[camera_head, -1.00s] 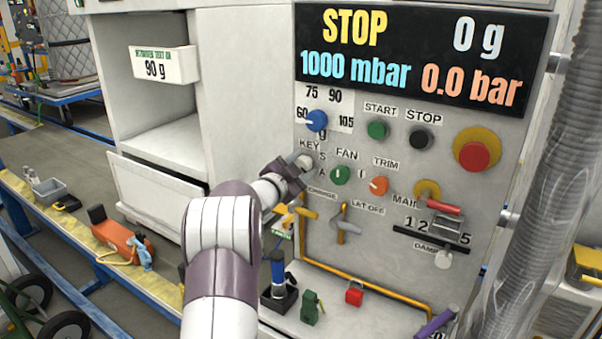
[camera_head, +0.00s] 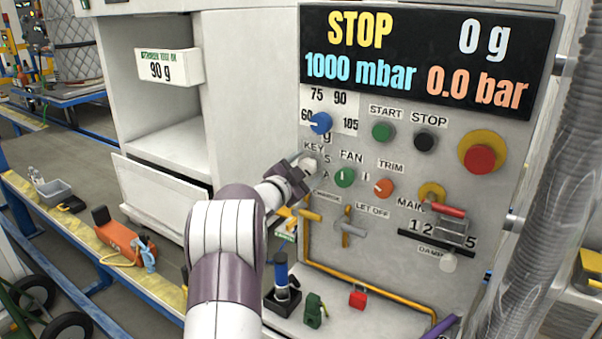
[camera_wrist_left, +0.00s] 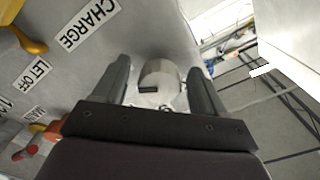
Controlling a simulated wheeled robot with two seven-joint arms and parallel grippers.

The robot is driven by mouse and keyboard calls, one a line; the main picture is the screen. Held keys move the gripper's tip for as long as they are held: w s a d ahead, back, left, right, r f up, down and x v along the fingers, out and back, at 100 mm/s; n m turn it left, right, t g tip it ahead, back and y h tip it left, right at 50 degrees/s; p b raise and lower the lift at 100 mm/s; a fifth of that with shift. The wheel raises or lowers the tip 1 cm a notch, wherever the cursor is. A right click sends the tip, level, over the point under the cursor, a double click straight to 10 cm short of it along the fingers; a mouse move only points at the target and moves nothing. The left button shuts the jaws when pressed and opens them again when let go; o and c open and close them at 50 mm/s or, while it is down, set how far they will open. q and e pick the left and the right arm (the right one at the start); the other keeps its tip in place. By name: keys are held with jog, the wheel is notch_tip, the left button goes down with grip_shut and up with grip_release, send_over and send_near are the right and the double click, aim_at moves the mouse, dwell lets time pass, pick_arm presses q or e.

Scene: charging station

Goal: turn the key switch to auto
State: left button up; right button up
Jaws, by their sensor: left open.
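The key switch (camera_head: 310,164) is a pale round knob on the grey control panel, under the KEY label and beside the letters S and A. In the left wrist view the knob (camera_wrist_left: 160,78) is a metal cylinder with a small dark mark on its side. My left gripper (camera_head: 304,172) is at the knob, and its arm partly hides it. In the wrist view the open fingers (camera_wrist_left: 161,82) stand one on each side of the knob, with gaps visible. Which position the key points to cannot be told.
The green FAN knob (camera_head: 344,177) and orange TRIM knob (camera_head: 384,188) sit close to the right. The blue dial (camera_head: 320,123) is just above. Yellow-handled levers (camera_head: 349,228) are below. A shelf with a red padlock (camera_head: 358,297) lies lower down.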

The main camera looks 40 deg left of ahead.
pick_arm(q)
jog(key=s+d, duration=0.1)
jog(key=s, duration=1.1)
jog(key=shift+s+d+b, duration=0.2)
jog(key=shift+s+b, duration=0.05)
jog(key=shift+b, duration=0.15)
jog(key=s+a+f+n+g+y, duration=0.2)
jog(key=s+f+n+g, duration=0.15)
jog(key=f, duration=0.25)
jog(key=s+a+f+n+g+y, duration=0.1)
jog(key=s+f+n+g+y, duration=0.15)
jog(key=f+n+g, duration=0.3)
jog(key=s+d+f+n+g+h, duration=0.1)
jog(key=s+d+f+g+h, duration=0.25)
jog(key=d+f, duration=0.6)
jog(key=s+d+m+g+h, duration=0.2)
jog(key=s+d, duration=0.1)
jog(key=d, duration=0.9)
jog(key=s+d+m+g+h, duration=0.15)
jog(key=s+d, duration=0.25)
jog(key=d, duration=0.8)
notch_tip(320, 180, up, 13)
jog(key=p, duration=1.3)
jog(key=shift+w+a+g+y+p, duration=0.2)
jog(key=shift+a+g+y+p, duration=0.1)
jog(key=shift+a+y+p, duration=0.1)
